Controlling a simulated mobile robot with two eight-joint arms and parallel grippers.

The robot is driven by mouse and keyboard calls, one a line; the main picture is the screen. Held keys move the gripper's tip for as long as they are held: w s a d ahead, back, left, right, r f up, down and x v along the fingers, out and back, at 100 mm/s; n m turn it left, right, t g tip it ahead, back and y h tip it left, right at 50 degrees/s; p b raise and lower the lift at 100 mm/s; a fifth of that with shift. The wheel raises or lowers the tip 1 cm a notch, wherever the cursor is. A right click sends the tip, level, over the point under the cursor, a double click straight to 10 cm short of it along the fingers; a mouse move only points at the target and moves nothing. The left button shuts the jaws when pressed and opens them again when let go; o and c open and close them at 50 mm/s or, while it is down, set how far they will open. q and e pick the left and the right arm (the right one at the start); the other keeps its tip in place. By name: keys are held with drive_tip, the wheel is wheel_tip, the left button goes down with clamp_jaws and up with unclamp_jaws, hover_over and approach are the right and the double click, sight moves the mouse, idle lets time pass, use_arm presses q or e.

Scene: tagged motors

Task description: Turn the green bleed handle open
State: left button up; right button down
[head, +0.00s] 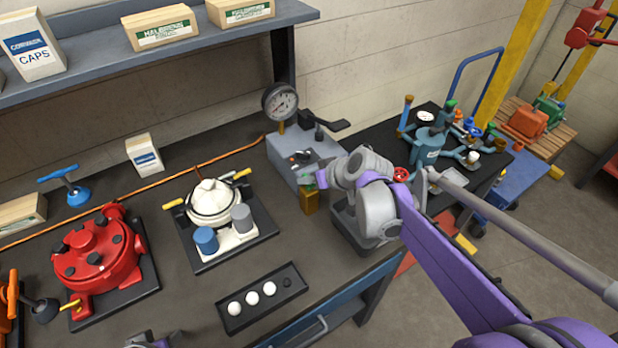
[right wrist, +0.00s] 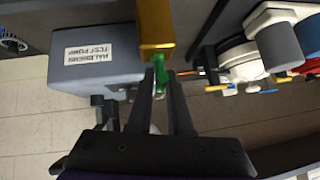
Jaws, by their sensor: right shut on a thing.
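The green bleed handle (right wrist: 158,68) shows in the right wrist view, just below a brass block (right wrist: 155,25). My right gripper (right wrist: 160,82) is shut on the green handle, one dark finger on each side. In the head view, my right gripper (head: 320,179) reaches in from the right to the front of the grey test pump (head: 294,165), and the brass block (head: 309,202) hangs beside its fingertips. The handle is mostly hidden there. The test pump's label (right wrist: 91,52) reads in the right wrist view. The left gripper's fingers are not visible.
A pressure gauge (head: 280,103) and a black lever (head: 325,125) stand at the pump. A white motor (head: 212,203) on a black tray is to its left, with a red motor (head: 98,258) farther left. A small tray with white balls (head: 262,298) lies in front.

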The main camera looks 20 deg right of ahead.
drive_tip(key=shift+s+a+f, duration=0.1)
drive_tip(key=c, duration=0.9)
unclamp_jaws()
drive_tip(key=shift+o, duration=0.2)
drive_tip(key=shift+s+r, duration=0.15)
drive_tip(key=shift+r, duration=0.15)
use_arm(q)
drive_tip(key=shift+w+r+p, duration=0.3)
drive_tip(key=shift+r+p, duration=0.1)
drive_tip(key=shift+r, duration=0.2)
use_arm(e)
drive_tip(key=v, duration=1)
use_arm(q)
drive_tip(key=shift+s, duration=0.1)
use_arm(e)
drive_tip(key=shift+s, duration=0.2)
